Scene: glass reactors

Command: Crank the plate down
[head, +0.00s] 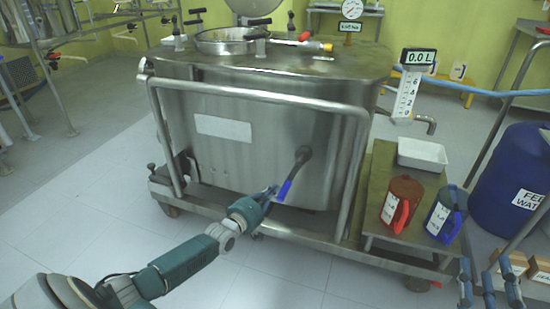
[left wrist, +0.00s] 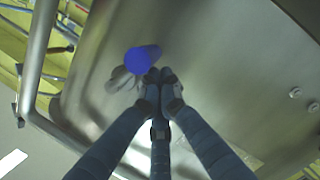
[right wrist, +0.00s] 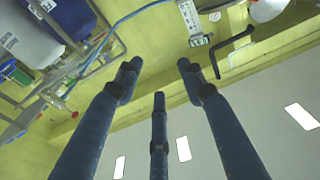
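A crank with a dark arm and a blue grip (head: 284,190) sits on the front of the steel tank (head: 250,135). Its grip hangs down and slightly left of the shaft. The blue grip (left wrist: 142,59) also shows end-on in the left wrist view. My left gripper (head: 272,191) is just left of the grip. Its fingertips (left wrist: 161,78) are drawn together right beside the grip, with nothing visible between them; I cannot tell whether they touch it. My right gripper (head: 490,275) is at the lower right, with fingers (right wrist: 158,75) spread and empty. I cannot identify the plate.
A steel rail (head: 260,97) frames the tank's front. A side shelf (head: 385,222) at right holds a white tray (head: 422,155), a red jug (head: 401,203) and a blue jug (head: 446,214). A blue drum (head: 505,175) stands further right. The floor at left is clear.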

